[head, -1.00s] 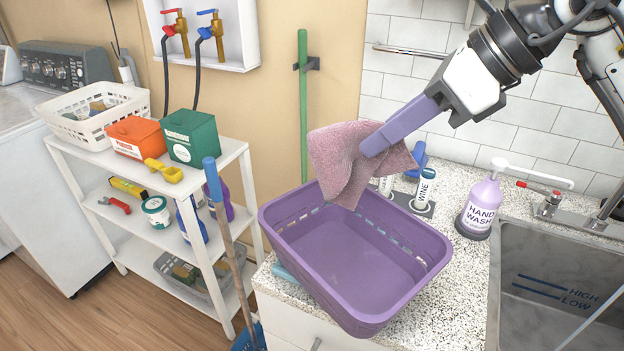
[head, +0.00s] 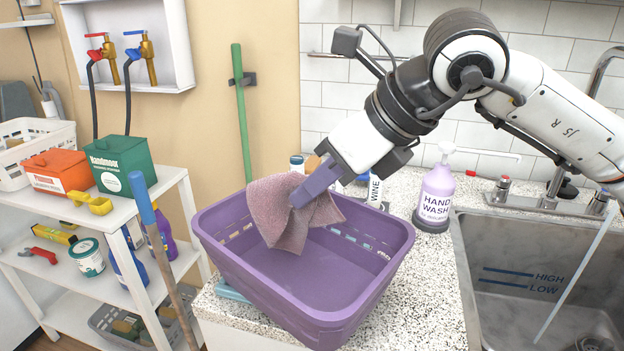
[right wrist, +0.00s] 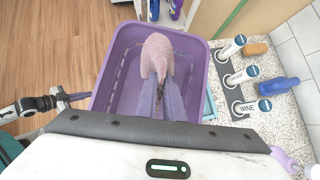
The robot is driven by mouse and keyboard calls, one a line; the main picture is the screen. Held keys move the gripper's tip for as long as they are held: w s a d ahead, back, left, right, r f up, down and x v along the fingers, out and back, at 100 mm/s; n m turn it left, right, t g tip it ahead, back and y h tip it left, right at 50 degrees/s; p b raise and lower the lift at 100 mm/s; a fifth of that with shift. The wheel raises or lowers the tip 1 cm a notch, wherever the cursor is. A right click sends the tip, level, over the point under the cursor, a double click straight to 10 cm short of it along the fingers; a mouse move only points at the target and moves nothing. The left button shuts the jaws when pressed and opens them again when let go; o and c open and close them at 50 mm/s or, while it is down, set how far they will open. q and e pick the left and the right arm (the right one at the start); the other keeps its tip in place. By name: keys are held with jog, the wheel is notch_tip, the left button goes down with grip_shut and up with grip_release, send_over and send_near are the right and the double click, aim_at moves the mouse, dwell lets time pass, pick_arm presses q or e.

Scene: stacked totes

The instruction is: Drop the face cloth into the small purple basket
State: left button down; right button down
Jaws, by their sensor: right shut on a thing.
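The pink face cloth (head: 283,212) hangs bunched from my right gripper (head: 305,195), which is shut on it. The small purple basket (head: 275,302) stands on the speckled counter, and its visible floor is bare. In the head view the cloth overlaps the basket's back left rim, its lower end in front of the inner wall. In the right wrist view the cloth (right wrist: 158,55) and fingers lie over the basket's opening (right wrist: 107,62). Whether the cloth touches the basket is unclear. My left gripper (right wrist: 72,97) shows small at the left of the right wrist view; its jaws are unclear.
A hand wash bottle (head: 436,195) stands right of the basket, by the sink (head: 540,270). Labelled bottles (right wrist: 247,106) stand in a row beside the basket. A white shelf (head: 150,196) with boxes and a blue-tipped pole (head: 143,200) are at the left.

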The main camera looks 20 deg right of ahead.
notch_tip(320, 180, down, 3)
jog(key=shift+r+b, duration=0.2)
jog(key=shift+b, duration=0.15)
jog(key=c, duration=0.6)
grip_release()
jog(key=shift+c, duration=0.2)
